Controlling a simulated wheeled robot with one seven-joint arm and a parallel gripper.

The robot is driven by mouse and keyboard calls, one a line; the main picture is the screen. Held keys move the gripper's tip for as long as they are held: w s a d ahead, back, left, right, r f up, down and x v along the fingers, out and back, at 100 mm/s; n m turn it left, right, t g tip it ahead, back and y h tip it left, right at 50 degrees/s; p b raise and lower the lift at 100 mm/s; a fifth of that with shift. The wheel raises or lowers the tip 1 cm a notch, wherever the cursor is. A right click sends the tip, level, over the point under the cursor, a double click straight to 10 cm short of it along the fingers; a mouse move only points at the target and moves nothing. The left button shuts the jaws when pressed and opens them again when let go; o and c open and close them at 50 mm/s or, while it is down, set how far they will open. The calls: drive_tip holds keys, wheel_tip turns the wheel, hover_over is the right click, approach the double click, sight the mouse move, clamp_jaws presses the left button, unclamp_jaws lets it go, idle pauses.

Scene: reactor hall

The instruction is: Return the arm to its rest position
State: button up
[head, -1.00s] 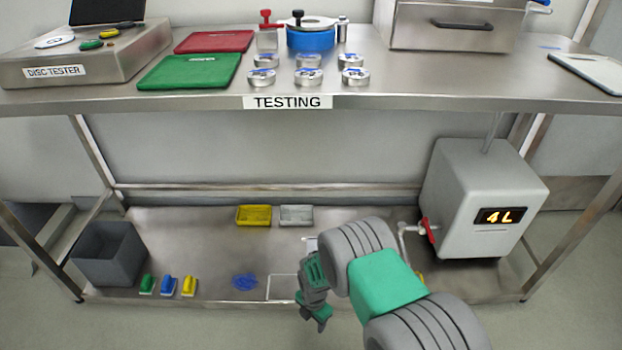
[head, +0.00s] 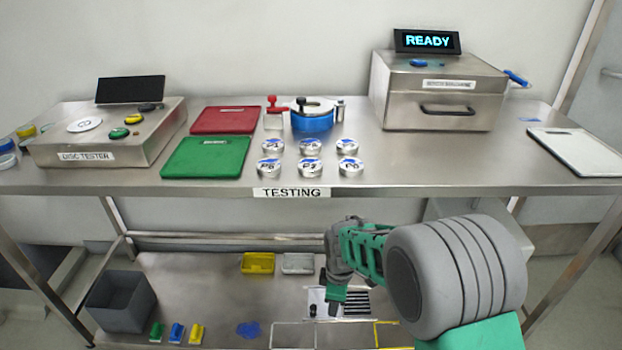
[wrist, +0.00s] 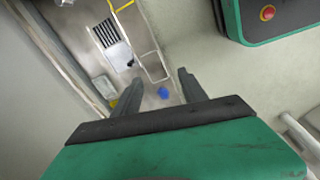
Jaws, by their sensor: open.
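My gripper (head: 334,298) hangs in front of the bench, below the tabletop edge and over the lower shelf in the head view. My green and grey arm reaches to it from the lower right. In the wrist view my gripper (wrist: 160,88) shows two dark fingers spread apart with nothing between them. Beyond the fingers lie the lower shelf and a blue patch (wrist: 163,93) on it.
The steel table (head: 400,172) marked TESTING spans the view above my gripper. It holds a disc tester (head: 105,140), red and green trays, several labelled discs and a steel machine (head: 438,95) reading READY. A grey bin (head: 121,301) stands on the lower shelf.

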drive_tip(key=s+d+r+m+p, duration=0.3)
drive_tip(key=s+r+m+p, duration=0.1)
drive_tip(key=r, duration=0.9)
drive_tip(key=s+d+r+m+t+p, duration=0.1)
drive_tip(key=s+d+r+m+p, duration=0.2)
drive_tip(key=s+r+m+p, duration=0.2)
drive_tip(key=s+d+r+m+p, duration=0.3)
drive_tip(key=r+p, duration=0.6)
drive_tip(key=r, duration=1.1)
drive_tip(key=s+m, duration=0.2)
drive_tip(key=m, duration=0.1)
drive_tip(key=shift+s+r+m+t, duration=0.25)
drive_tip(key=shift+r+m+t, duration=0.05)
drive_tip(key=shift+m+t, duration=0.1)
